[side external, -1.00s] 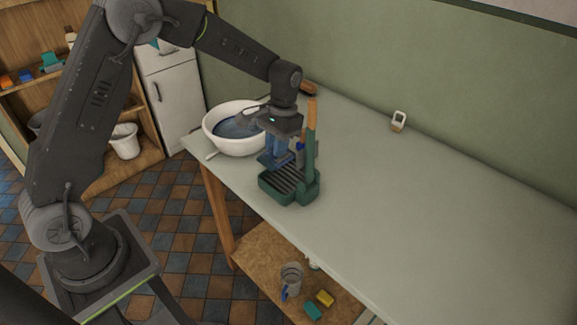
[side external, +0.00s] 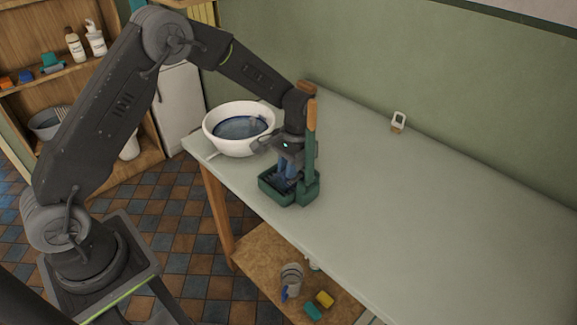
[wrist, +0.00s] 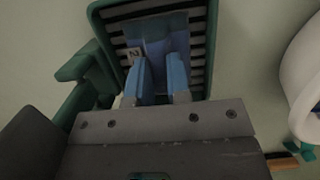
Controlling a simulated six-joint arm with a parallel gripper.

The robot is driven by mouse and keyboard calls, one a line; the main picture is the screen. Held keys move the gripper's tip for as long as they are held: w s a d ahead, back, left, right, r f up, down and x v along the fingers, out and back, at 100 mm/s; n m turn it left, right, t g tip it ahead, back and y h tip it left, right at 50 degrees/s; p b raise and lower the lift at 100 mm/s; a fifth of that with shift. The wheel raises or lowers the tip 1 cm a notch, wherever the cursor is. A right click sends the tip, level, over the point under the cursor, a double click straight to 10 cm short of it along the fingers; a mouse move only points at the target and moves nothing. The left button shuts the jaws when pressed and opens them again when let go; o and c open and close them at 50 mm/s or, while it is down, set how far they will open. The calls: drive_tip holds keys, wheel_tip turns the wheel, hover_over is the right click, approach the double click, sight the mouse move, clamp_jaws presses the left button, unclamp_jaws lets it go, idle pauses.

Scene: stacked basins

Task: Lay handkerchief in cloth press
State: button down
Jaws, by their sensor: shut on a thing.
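In the wrist view, my gripper (wrist: 161,62) has two blue fingers close together over the slats. The blue handkerchief (wrist: 172,30), with a pale lettered patch, is between and beyond the fingertips, over the slatted bed of the press (wrist: 97,25). The fingers partly hide it, and I cannot tell how much of it rests on the slats.
A white basin (side external: 210,135) of bluish water stands close behind and left of the press; its rim shows at right in the wrist view (wrist: 305,75). A small white-and-brown item (side external: 398,121) stands by the wall. The table (side external: 430,220) is clear to the right.

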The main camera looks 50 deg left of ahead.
drive_tip(key=c, duration=1.1)
unclamp_jaws()
wheel_tip(320, 180, up, 12)
drive_tip(key=w, duration=0.2)
wheel_tip(320, 180, up, 8)
drive_tip(key=t, duration=0.2)
hover_over(278, 182)
drive_tip(key=s+r+t, duration=0.1)
drive_tip(key=s+t, duration=0.1)
drive_tip(key=s, duration=0.5)
drive_tip(key=s+r+t, duration=0.1)
drive_tip(key=s+t, duration=0.1)
drive_tip(key=s, duration=0.5)
drive_tip(key=s+r+t, duration=0.1)
drive_tip(key=s, duration=0.7)
drive_tip(key=shift+a+r+t, duration=0.1)
drive_tip(key=shift+r+t, duration=0.3)
